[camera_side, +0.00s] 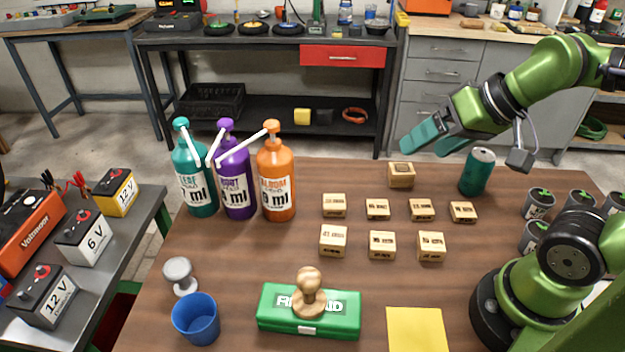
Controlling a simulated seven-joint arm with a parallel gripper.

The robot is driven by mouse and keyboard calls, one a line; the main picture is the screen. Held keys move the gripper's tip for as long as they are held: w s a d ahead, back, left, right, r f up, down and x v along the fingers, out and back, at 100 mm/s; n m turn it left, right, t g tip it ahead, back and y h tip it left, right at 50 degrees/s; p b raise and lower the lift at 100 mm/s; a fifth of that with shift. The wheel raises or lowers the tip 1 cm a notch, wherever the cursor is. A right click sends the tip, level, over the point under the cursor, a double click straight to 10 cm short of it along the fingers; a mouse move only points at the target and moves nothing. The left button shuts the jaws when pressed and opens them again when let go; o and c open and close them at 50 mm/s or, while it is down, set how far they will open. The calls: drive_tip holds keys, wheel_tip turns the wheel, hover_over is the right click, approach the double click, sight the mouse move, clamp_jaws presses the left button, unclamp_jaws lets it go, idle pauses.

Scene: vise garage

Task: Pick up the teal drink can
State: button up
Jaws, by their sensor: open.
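The teal drink can (477,173) stands upright on the brown table, toward the back right, with a silver top. My gripper (428,143) has teal fingers and is open. In the picture it lies left of the can and a little higher, pointing left and down. Its fingers are apart from the can, with nothing seen between them. My arm reaches over from the right, above and behind the can. The can is in full view.
Several wooden blocks (377,209) stand left of the can; one block (401,175) sits below my fingers. Several grey cups (539,203) stand to its right. Three pump bottles (236,183), a green box (309,312), a blue cup (196,318) and yellow paper (416,330) are farther off.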

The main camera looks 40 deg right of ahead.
drive_tip(key=o, duration=0.3)
drive_tip(key=shift+d, duration=0.1)
drive_tip(key=n+g+h, duration=0.2)
drive_tip(key=n+g, duration=0.2)
drive_tip(key=g, duration=0.3)
approach(484, 152)
wheel_tip(484, 152, down, 10)
drive_tip(key=shift+w+r, duration=0.1)
drive_tip(key=shift+r, duration=0.05)
drive_tip(key=f, duration=0.4)
drive_tip(key=shift+s+a+f, duration=0.3)
drive_tip(key=shift+s, duration=0.05)
drive_tip(key=shift+f, duration=0.45)
